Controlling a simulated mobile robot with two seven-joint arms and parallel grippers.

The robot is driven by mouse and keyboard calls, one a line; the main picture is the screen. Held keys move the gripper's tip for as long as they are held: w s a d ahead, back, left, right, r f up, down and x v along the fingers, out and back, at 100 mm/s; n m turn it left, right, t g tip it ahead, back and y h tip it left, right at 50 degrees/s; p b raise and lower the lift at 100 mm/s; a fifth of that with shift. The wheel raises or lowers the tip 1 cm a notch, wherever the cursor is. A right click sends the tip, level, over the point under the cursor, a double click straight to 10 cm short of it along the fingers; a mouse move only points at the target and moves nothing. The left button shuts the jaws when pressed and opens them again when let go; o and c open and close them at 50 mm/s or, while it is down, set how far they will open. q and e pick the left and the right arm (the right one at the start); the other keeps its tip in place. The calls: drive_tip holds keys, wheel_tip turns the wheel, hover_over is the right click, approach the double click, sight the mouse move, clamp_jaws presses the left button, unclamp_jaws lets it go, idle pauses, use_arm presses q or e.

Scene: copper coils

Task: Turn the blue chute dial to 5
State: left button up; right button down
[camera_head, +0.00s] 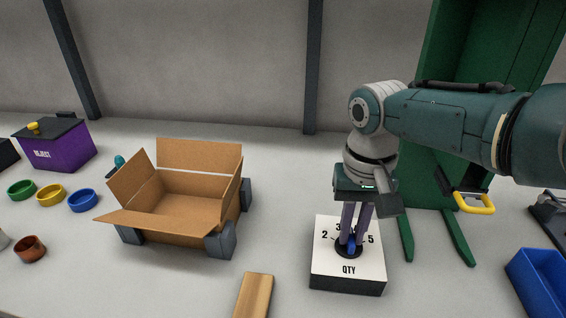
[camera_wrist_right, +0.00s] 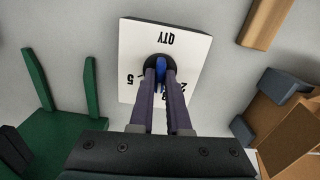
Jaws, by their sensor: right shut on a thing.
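The blue dial (camera_head: 351,244) sits on a black round base on top of a white block marked QTY (camera_head: 347,280). The numbers 2, 3 and 5 show around it in the head view; other marks are hidden by my fingers. My right gripper (camera_head: 350,238) points down from above and is shut on the dial's blue grip. In the right wrist view the blue dial (camera_wrist_right: 161,68) is between the fingertips (camera_wrist_right: 160,75), with QTY at the top and 5 at the left. Which number the dial points at I cannot tell. My left gripper is not in view.
An open cardboard box (camera_head: 190,190) stands left of the block. A wooden piece (camera_head: 254,295) lies in front. A green chute-like frame (camera_head: 420,190) stands behind right, with a blue bin (camera_head: 537,283) at far right. Coloured rings and a purple REJECT box (camera_head: 58,150) are at left.

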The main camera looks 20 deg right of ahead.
sight(351, 236)
drive_tip(key=m, duration=0.3)
drive_tip(key=shift+r+p, duration=0.1)
drive_tip(key=shift+p, duration=0.2)
drive_tip(key=m, duration=0.3)
drive_tip(key=shift+m, duration=0.3)
drive_tip(key=m+p, duration=0.1)
drive_tip(key=m, duration=0.5)
drive_tip(key=shift+w, duration=0.1)
drive_tip(key=c, duration=0.9)
unclamp_jaws()
wheel_tip(351, 236, up, 10)
drive_tip(key=p, duration=0.8)
